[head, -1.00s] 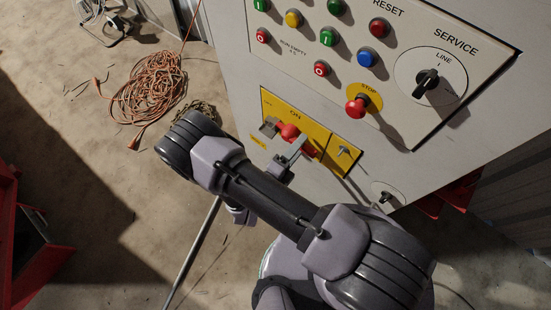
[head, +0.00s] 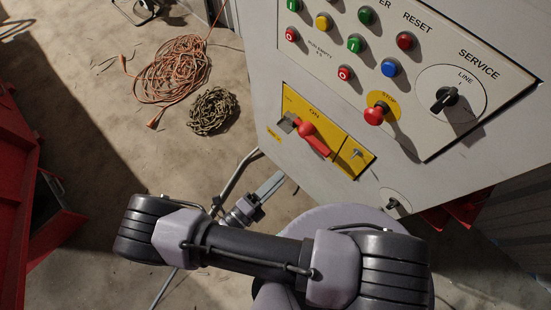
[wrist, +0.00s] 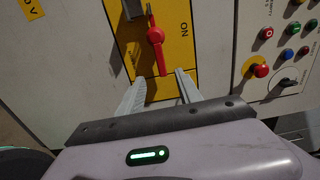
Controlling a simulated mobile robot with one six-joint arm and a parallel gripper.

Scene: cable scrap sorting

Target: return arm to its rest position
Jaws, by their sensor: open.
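My arm stretches across the lower part of the head view, in front of the grey control cabinet (head: 262,60). My gripper (head: 270,184) is below and left of the yellow switch plate (head: 348,150), apart from it. In the wrist view my gripper (wrist: 158,88) is open, with its two pale fingers spread and nothing between them. The red rotary handle (wrist: 156,45) shows beyond the fingertips on the yellow plate marked ON. The same red handle (head: 313,138) is uncovered in the head view and points down to the right.
Above the plate are several push buttons, a red stop button (head: 374,115) and a black service knob (head: 444,99). An orange cable heap (head: 172,70) and a chain pile (head: 212,110) lie on the floor. A red bin (head: 55,230) stands at left.

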